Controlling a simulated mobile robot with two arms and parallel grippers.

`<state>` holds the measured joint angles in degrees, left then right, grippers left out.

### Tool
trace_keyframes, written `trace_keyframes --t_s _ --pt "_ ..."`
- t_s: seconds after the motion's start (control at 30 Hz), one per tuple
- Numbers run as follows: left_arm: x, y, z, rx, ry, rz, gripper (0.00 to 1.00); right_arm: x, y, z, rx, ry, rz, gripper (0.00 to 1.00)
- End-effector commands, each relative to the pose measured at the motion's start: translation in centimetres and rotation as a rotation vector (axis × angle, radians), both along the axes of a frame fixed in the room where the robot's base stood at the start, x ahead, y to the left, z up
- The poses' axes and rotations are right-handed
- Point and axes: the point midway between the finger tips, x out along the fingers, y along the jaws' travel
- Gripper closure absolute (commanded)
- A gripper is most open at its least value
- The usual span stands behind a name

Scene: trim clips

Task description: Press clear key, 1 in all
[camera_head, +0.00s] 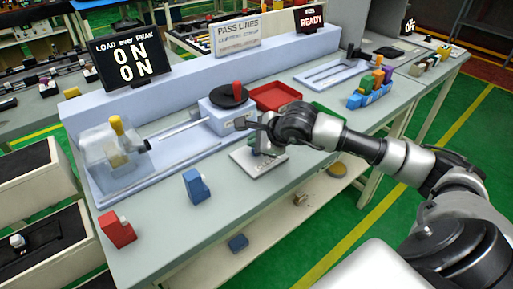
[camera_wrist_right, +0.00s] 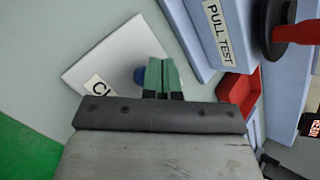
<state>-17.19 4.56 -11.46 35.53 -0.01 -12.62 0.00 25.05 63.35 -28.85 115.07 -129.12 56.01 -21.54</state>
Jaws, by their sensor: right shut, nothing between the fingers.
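The clear key's pale plate (camera_head: 249,162) lies on the bench in front of the pull-test unit. In the right wrist view the plate (camera_wrist_right: 110,62) carries a label, partly hidden, that starts with "Cl". A round blue button (camera_wrist_right: 139,75) on it is partly covered by my right gripper's fingers. My right gripper (camera_head: 264,147) is over the plate in the head view. Its fingers (camera_wrist_right: 161,76) are shut and empty, overlapping the button's right side in the wrist view. I cannot tell whether they touch it. My left gripper is not in view.
A red tray (camera_head: 276,96) is behind my gripper. A blue block (camera_head: 196,187) and a red block (camera_head: 116,229) stand at the front left. Signs read "ON ON" (camera_head: 131,60) and "READY" (camera_head: 311,19).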

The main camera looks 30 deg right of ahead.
Motion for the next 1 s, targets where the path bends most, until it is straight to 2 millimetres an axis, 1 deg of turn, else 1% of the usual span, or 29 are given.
trace_keyframes --t_s 0.03,0.13,0.47,0.57,0.67,1.0 --pt "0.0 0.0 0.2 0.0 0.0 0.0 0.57 0.0 0.0 0.5 0.0 -0.002 0.001 1.0" --pt "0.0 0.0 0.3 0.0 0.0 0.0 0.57 0.0 0.0 0.9 0.0 -0.002 0.001 1.0" --pt "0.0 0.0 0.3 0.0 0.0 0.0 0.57 0.0 0.0 1.0 0.0 -0.002 0.001 1.0" --pt "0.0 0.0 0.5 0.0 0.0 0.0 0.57 0.0 0.0 1.4 0.0 -0.003 0.001 1.0" --pt "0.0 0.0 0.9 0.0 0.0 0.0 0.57 0.0 0.0 2.1 0.0 -0.004 0.0 1.0" --pt "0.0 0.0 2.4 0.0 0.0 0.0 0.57 0.0 0.0 5.6 -0.001 -0.004 0.001 1.0"
